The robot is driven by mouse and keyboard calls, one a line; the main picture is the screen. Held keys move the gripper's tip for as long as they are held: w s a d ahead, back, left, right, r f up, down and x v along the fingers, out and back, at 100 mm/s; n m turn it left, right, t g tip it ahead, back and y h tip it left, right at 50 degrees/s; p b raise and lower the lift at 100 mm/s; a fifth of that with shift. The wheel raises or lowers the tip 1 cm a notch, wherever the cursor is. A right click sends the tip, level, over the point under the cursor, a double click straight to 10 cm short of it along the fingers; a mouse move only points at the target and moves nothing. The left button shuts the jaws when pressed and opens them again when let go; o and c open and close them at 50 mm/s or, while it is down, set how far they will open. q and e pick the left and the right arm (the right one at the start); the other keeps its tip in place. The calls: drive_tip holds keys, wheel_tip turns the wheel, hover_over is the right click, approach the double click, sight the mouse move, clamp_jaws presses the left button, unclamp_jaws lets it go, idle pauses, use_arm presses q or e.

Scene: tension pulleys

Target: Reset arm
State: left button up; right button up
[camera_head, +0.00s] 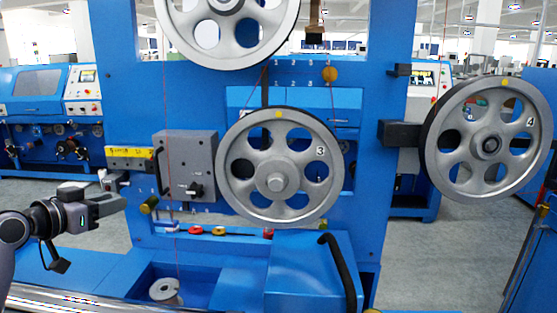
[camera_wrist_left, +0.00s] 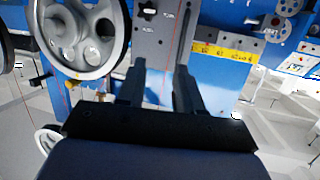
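My left arm comes in from the left in the head view. Its gripper (camera_head: 112,205) is in front of the blue machine, left of the grey control box (camera_head: 187,165) and below the yellow-labelled strip (camera_head: 130,153). In the left wrist view the two fingers of the left gripper (camera_wrist_left: 159,85) stand apart with nothing between them. The grey box (camera_wrist_left: 160,35) shows beyond the fingertips. The pulley marked 3 (camera_head: 278,170) is at the centre of the head view, and the pulley marked 4 (camera_head: 488,140) is at the right. My right gripper does not show.
A third large pulley (camera_head: 228,25) is at the top. A small spool (camera_head: 165,290) sits low in the machine's base. A black curved handle (camera_head: 338,270) stands at the lower middle. Red and yellow rings (camera_head: 218,230) lie on a ledge. Grey floor is open at the right.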

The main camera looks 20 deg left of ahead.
use_arm(q)
drive_tip(key=s+d+f+m+g+h, duration=0.1)
drive_tip(key=d+f+g, duration=0.2)
drive_tip(key=d+f, duration=0.45)
drive_tip(key=s+d+f+m+g, duration=0.1)
drive_tip(key=d+f+g, duration=0.25)
drive_tip(key=f, duration=0.65)
drive_tip(key=s+d+f+g, duration=0.3)
drive_tip(key=s+d+f, duration=0.3)
drive_tip(key=s+d, duration=0.35)
drive_tip(key=s+d+f+g, duration=0.2)
drive_tip(key=s+d+f, duration=0.3)
drive_tip(key=s+d, duration=0.4)
drive_tip(key=w+d+f+t+h+b, duration=0.1)
drive_tip(key=w+d+f+t+b, duration=0.1)
drive_tip(key=f, duration=0.4)
drive_tip(key=w+d+f+t+h+b, duration=0.1)
drive_tip(key=w+d+f+t+b, duration=0.1)
drive_tip(key=w+f+t, duration=0.3)
wheel_tip(320, 180, down, 3)
drive_tip(key=shift+w+d+r+m, duration=0.2)
drive_tip(key=shift+w+d+m, duration=0.05)
drive_tip(key=shift+m, duration=0.15)
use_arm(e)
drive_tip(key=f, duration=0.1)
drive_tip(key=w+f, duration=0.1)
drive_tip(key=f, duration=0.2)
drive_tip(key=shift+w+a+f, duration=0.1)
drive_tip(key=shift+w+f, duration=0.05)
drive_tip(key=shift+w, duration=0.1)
